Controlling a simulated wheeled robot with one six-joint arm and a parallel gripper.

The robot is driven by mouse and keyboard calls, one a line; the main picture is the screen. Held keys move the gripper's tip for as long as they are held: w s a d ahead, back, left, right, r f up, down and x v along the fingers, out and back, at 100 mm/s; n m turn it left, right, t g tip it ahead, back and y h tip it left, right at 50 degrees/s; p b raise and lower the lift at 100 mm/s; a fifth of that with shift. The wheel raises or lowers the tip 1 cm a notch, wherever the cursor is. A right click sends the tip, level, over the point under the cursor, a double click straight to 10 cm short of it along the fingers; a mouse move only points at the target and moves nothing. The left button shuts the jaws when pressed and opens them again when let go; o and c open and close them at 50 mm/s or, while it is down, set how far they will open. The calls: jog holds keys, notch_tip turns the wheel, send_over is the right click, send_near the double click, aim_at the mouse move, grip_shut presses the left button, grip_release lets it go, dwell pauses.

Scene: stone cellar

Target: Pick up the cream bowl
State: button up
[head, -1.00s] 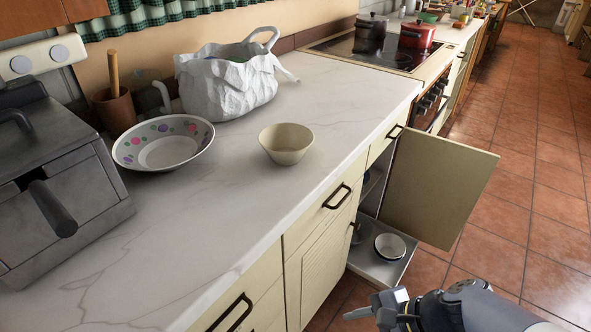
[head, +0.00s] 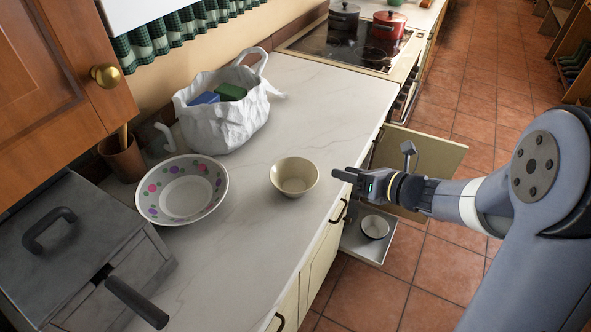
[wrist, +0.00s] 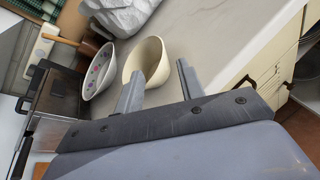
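The cream bowl (head: 295,177) stands upright and looks empty on the pale marble counter, near its front edge. In the wrist view the bowl (wrist: 149,60) shows beyond the gap between my fingers, partly hidden behind the left one. My gripper (head: 374,163) is to the right of the bowl in the head view, around the counter's front edge and apart from the bowl. In the wrist view my gripper (wrist: 157,80) has its two fingers wide apart with nothing between them.
A dotted white bowl (head: 182,190) stands left of the cream bowl. A white bag (head: 225,121) with boxes in it is behind. A grey metal appliance (head: 75,250) is at the near left. Below the counter, a cupboard door (head: 430,155) stands open beside a pulled-out shelf with a small bowl (head: 375,227).

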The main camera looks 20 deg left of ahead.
aim_at(314, 168)
jog(key=x, duration=0.5)
jog(key=shift+s, duration=0.15)
jog(key=shift+f+p+x, duration=0.2)
jog(key=shift+p+x, duration=0.15)
jog(key=shift+x, duration=1)
jog(key=shift+f+p+x, duration=0.2)
jog(key=shift+p+x, duration=0.1)
jog(key=shift+x, duration=1.05)
jog(key=shift+s+d, duration=0.1)
jog(key=shift+s, duration=0.1)
jog(key=shift+c, duration=0.5)
grip_shut()
